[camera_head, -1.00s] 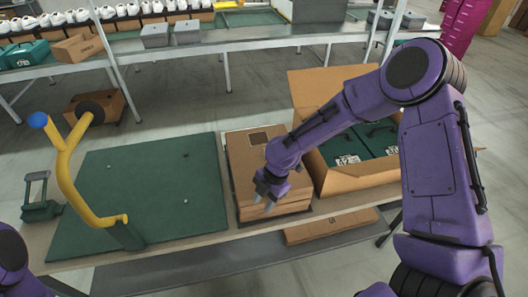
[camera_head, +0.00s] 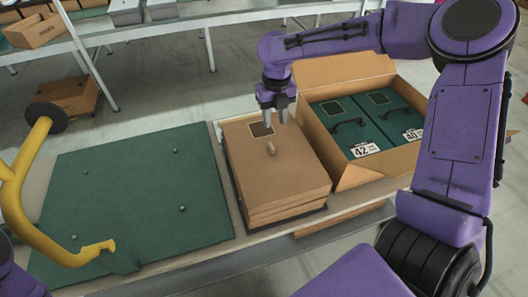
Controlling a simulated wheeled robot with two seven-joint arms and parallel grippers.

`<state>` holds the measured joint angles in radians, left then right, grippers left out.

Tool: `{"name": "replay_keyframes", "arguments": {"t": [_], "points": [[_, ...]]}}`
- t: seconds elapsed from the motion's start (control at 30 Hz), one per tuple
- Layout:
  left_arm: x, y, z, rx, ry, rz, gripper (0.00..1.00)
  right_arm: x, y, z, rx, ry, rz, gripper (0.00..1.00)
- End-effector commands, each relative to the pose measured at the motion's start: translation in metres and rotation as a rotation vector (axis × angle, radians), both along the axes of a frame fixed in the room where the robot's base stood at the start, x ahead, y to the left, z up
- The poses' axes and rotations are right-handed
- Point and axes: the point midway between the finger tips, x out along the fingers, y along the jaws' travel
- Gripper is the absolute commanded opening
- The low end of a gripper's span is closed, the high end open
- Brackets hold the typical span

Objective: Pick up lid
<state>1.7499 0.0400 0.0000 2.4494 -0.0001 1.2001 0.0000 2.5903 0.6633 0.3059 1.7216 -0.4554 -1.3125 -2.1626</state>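A stack of flat brown cardboard lids (camera_head: 285,172) sits on the bench, between the green mat and an open carton. The top lid has a dark square patch with a pale outline and a small light knob-like piece near its middle. My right gripper (camera_head: 279,120) points down over the far edge of the stack, near the dark patch. Its two grey fingers are apart with nothing between them. I cannot tell whether the fingertips touch the lid. My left gripper is out of view; only a bit of purple arm shows at the lower left.
An open cardboard carton (camera_head: 312,78) right of the stack holds two green boxes (camera_head: 345,128) with black handles, labelled 42 and 40. A green mat (camera_head: 130,200) with small pegs lies left. A yellow post (camera_head: 28,160) stands at the left edge. Shelving with boxes is behind.

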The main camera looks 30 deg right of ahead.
Motion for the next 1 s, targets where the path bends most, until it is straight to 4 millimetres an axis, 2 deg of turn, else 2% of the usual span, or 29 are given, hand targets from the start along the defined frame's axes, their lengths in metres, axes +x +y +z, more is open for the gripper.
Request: {"name": "replay_keyframes", "arguments": {"t": [0.03,0.1,0.3,0.47,0.6,0.7,0.8,0.97,1.0], "points": [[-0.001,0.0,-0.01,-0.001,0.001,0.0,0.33,0.001,0.001,-0.01,0.0,0.0,0.001,0.38],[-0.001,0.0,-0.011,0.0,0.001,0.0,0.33,0.003,0.002,-0.015,0.001,0.003,0.003,0.38],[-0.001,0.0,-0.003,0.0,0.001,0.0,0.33,0.006,0.004,-0.05,0.0,0.008,0.007,0.38],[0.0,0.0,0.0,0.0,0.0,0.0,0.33,0.005,0.004,-0.068,0.0,0.007,0.007,0.38],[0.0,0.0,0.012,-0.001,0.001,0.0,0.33,0.005,0.006,-0.092,0.0,0.01,0.005,0.38],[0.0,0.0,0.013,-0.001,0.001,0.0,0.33,0.005,0.005,-0.109,0.0,0.007,0.004,0.38],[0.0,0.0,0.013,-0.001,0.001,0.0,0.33,0.005,0.005,-0.116,0.0,0.003,0.003,0.38],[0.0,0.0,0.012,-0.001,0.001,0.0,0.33,0.005,0.005,-0.117,0.0,0.002,0.002,0.38],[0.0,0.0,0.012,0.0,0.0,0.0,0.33,0.005,0.005,-0.117,0.0,0.002,0.002,0.32]]}}
